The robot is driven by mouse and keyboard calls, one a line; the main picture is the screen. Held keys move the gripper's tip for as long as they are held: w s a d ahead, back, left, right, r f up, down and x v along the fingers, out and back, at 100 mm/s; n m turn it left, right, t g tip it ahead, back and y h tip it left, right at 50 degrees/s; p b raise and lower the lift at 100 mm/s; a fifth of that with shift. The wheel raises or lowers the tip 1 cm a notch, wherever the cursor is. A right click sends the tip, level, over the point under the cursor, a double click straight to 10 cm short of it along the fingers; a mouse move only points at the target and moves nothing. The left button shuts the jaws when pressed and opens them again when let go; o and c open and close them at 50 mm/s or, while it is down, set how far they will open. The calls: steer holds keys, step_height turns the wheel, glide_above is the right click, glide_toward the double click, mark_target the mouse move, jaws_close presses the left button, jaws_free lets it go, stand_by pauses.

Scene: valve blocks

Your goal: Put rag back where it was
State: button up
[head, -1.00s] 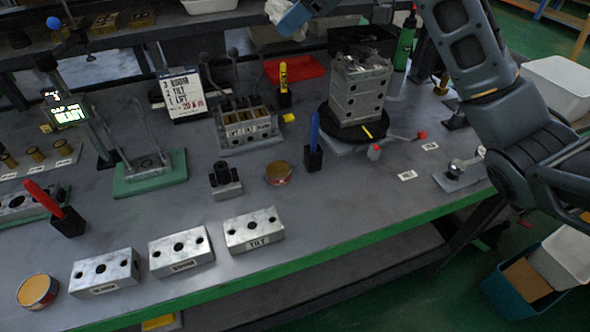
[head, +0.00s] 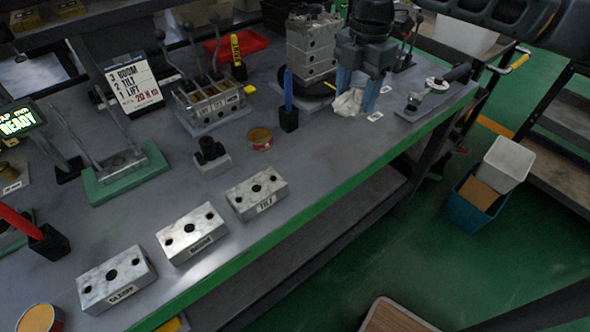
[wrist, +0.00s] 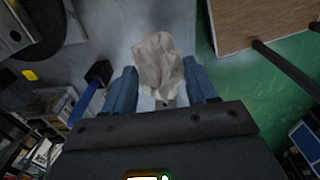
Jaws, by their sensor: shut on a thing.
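The rag (head: 347,103) is a crumpled off-white cloth. My gripper (head: 357,100) points down over the back right of the bench (head: 330,145), with its blue fingers closed on the rag. The rag hangs at the fingertips, low by the bench top; I cannot tell whether it touches. In the wrist view the rag (wrist: 158,62) bunches out between the two blue fingers of my gripper (wrist: 162,82), with grey bench beyond it. A small white label (head: 375,117) lies on the bench just right of the rag.
A stack of metal blocks (head: 312,48) on a dark turntable stands left of my gripper. A blue marker in a black holder (head: 288,118) stands nearer. A tool on a grey plate (head: 418,104) lies to the right. Valve blocks (head: 257,194) line the front edge.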

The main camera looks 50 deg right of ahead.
steer(key=s+f, duration=0.1)
steer(key=s, duration=0.2)
glide_above(312, 166)
step_height(312, 166, down, 7)
steer(key=shift+d+r+p, duration=0.1)
steer(key=shift+p, duration=0.35)
steer(key=shift+f, duration=2.1)
steer(key=o, duration=1.2)
step_height(312, 166, up, 12)
